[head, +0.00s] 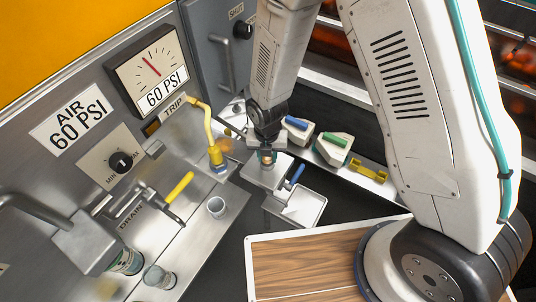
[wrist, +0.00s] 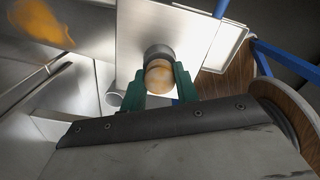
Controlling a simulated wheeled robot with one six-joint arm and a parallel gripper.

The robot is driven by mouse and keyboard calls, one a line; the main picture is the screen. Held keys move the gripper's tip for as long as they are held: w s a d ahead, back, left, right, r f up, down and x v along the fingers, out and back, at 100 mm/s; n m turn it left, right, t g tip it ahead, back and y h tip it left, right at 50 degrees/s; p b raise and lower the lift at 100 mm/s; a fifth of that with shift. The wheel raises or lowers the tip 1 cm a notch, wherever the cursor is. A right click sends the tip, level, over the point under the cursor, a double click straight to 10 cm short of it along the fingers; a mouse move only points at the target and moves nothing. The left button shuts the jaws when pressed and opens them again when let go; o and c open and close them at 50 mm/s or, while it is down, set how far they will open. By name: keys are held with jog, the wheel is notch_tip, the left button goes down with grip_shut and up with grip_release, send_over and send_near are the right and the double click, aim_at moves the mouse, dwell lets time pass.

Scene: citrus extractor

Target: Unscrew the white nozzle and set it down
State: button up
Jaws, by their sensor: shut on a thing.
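My gripper (wrist: 160,80) has its two green fingers closed on the sides of a round tan-orange piece (wrist: 158,76) with a grey collar behind it. In the head view my gripper (head: 267,157) points down over a pale square plate (head: 262,177) on the bench. I cannot tell for sure whether the held piece is the nozzle; no clearly white nozzle shows in the jaws.
A yellow hose fitting (head: 215,150) stands close left of my gripper. A white tray with a blue handle (head: 299,208) lies to the right. Blue-handled and green-handled blocks (head: 333,147) stand behind. A drain valve with a yellow lever (head: 179,186) is at left. A wood-topped board (head: 310,265) lies in front.

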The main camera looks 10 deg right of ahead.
jog(key=shift+n, duration=0.8)
jog(key=shift+n, duration=0.9)
jog(key=shift+n, duration=0.9)
